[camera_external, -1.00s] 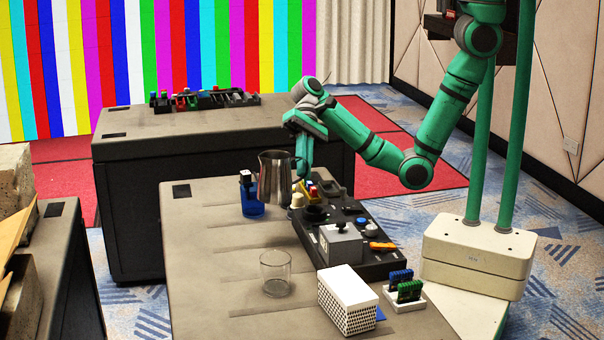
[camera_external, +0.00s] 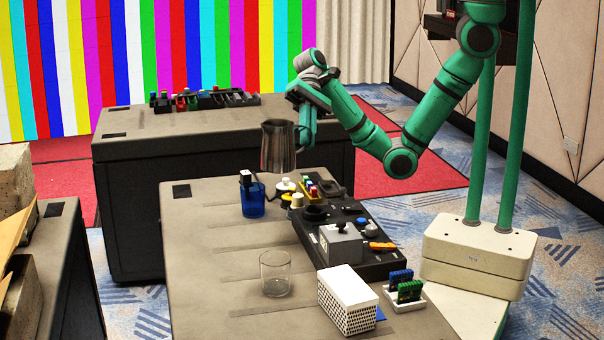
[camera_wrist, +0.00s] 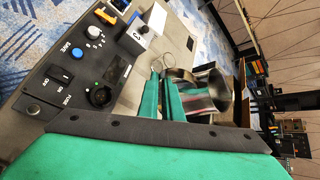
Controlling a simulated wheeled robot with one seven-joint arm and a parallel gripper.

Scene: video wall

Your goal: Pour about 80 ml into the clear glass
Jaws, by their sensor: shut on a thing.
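The metal pitcher (camera_external: 279,150) hangs upright in the air above the far part of the near table in the external view. My gripper (camera_external: 301,135) is shut on its handle side, to the right of the pitcher body. In the wrist view my gripper fingers (camera_wrist: 170,100) are closed at the pitcher (camera_wrist: 208,92), whose open mouth faces right in that picture. The contents of the pitcher cannot be made out. The clear glass (camera_external: 275,273) stands upright on the near table, in front of and below the pitcher, and looks empty.
A control panel (camera_external: 375,262) with knobs and a grey box lies right of the glass. A white perforated box (camera_external: 348,301) stands at the front. A blue cup (camera_external: 252,202) and small coloured pieces stand under and near the pitcher. The tabletop left of the glass is clear.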

